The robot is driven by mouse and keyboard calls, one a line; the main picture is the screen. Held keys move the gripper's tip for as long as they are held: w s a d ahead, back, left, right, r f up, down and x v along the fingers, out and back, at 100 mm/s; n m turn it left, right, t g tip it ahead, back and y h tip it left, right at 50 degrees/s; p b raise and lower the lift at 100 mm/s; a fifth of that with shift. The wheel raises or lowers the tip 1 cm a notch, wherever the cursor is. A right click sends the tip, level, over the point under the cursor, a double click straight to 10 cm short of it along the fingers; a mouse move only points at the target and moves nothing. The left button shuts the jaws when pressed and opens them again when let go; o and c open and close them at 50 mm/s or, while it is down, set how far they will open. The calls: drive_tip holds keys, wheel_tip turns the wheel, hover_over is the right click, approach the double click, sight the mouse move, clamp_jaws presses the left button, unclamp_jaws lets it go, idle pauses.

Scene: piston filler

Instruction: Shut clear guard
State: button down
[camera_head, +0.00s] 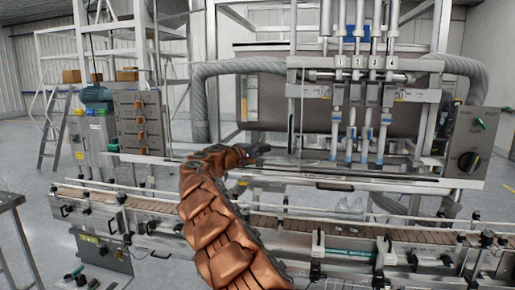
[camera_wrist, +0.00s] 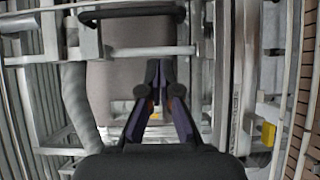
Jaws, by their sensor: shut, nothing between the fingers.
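The clear guard is hard to make out against the piston filler's front; its pane is see-through and I cannot tell its exact edges or how far open it stands. A black upright handle (camera_head: 291,132) shows left of the filling nozzles (camera_head: 361,120). What looks like the same handle is near the top of the wrist view (camera_wrist: 130,14), on a pale metal bar. My gripper (camera_head: 262,149) is left of this handle and a little lower, apart from it. Its fingers (camera_wrist: 158,68) are closed together and empty.
A slatted conveyor (camera_head: 405,233) with rails runs along the front, below my gripper. Grey hoses (camera_head: 200,105) curve down at the machine's left. A control box with a black knob (camera_head: 469,162) is at the right.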

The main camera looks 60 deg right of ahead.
sight(282, 147)
drive_tip(key=s+d+p, duration=0.1)
drive_tip(key=s+d, duration=0.1)
drive_tip(key=s+d+p, duration=0.1)
drive_tip(key=s+d, duration=0.1)
drive_tip(key=d, duration=0.1)
drive_tip(key=shift+s+d+p, duration=0.1)
drive_tip(key=shift+p, duration=0.2)
drive_tip(key=shift+s+f, duration=0.1)
idle(0.5)
